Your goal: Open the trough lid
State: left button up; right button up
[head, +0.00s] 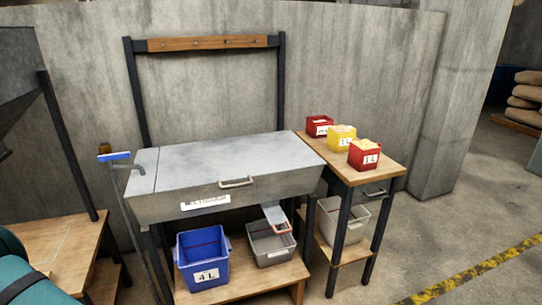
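The trough (155,208) is a grey metal box on a dark frame near the middle of the head view. Its flat grey lid (225,157) lies down over the top and looks closed. A pale bar handle (237,183) is on the front, close to the lid's front edge. A white label (205,202) is on the trough's front face. The inside of the trough is hidden. Neither of my grippers is in view.
Red, yellow and red filled measures (364,155) stand on the wooden side table (385,166) at right. A blue 4 L bin (203,264) and a grey bin (270,243) sit below the trough. A blue-topped pipe (116,157) stands at its left.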

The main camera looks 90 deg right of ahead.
aim_at(192, 164)
jog(key=z, duration=2.9)
